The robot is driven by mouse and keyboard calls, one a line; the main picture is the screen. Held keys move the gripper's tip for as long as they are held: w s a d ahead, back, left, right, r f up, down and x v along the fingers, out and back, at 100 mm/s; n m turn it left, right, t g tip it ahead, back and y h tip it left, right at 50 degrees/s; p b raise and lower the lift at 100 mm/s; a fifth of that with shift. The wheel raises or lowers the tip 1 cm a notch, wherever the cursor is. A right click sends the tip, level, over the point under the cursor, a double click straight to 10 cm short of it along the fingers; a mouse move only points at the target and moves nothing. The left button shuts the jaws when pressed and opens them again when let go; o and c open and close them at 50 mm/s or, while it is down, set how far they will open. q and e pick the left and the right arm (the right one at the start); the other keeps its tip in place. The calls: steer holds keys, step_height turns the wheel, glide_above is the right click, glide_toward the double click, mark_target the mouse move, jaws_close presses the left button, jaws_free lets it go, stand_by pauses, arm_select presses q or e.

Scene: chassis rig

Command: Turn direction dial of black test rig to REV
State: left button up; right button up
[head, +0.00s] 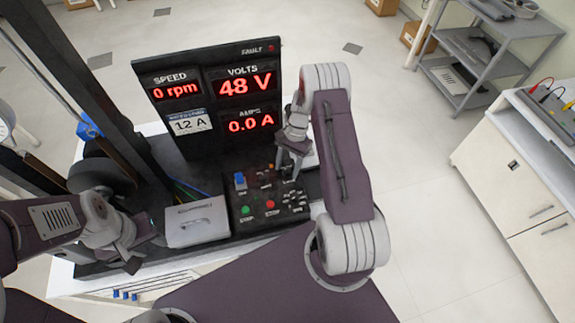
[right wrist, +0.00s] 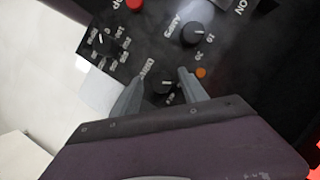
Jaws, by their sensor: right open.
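The black test rig (head: 205,135) stands on a white bench. Its control panel (head: 245,212) holds buttons and dials. In the right wrist view, a black dial (right wrist: 161,86) with a pale pointer mark lies between my right gripper's fingers; its label is partly readable as "DRIV". Another dial (right wrist: 104,43) with several small labels is at upper left, and an AMPS dial (right wrist: 192,35) is above. I cannot read REV on any of them. My right gripper (right wrist: 160,92) is open around the lower dial; contact is unclear. My left gripper (head: 145,254) is beside the rig's left; its jaws are unclear.
A red button (right wrist: 134,4) and an orange lamp (right wrist: 201,73) are near the dials. The rig's display (head: 240,95) shows 0 rpm, 48 V, 0.0 A and FAULT. A light grey box (head: 197,224) stands left of the panel. A grey shelf and a cabinet (head: 515,170) stand at right.

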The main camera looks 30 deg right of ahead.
steer(key=shift+w+f, duration=0.1)
steer(key=shift+c, duration=0.6)
steer(key=shift+d, duration=0.1)
jaws_close()
